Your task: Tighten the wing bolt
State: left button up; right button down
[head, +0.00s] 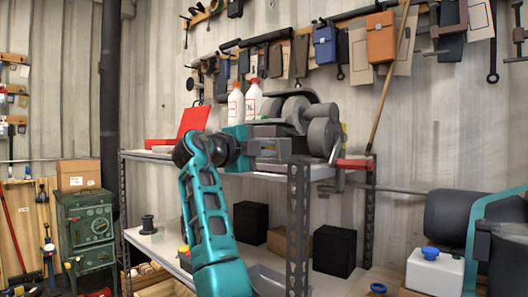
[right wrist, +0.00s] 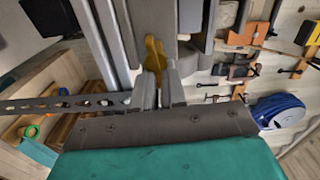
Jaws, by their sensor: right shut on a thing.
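The yellow wing bolt (right wrist: 154,56) shows in the right wrist view, between and just beyond the tips of my right gripper (right wrist: 158,82). The gripper is shut on it; the exact contact is partly hidden by the fingers. In the head view my right gripper (head: 268,146) reaches from the teal arm to the near side of a grey machine (head: 322,133) on the shelf top. The wing bolt cannot be made out there. Grey machine parts stand close around the bolt in the wrist view. My left gripper is not in view.
The metal shelf's upright (head: 298,230) stands right of my arm. An open red box (head: 192,122) and two white bottles (head: 236,104) stand at the machine's left and back. A red-handled crank or clamp (head: 352,164) sticks out at right. Tools hang on the wall behind.

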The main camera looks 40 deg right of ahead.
jog(key=shift+f+m, duration=0.2)
jog(key=shift+m, duration=0.4)
jog(key=c, duration=1.3)
grip_release()
jog(key=a, duration=0.8)
jog(key=s+a, duration=0.1)
jog(key=a, duration=0.4)
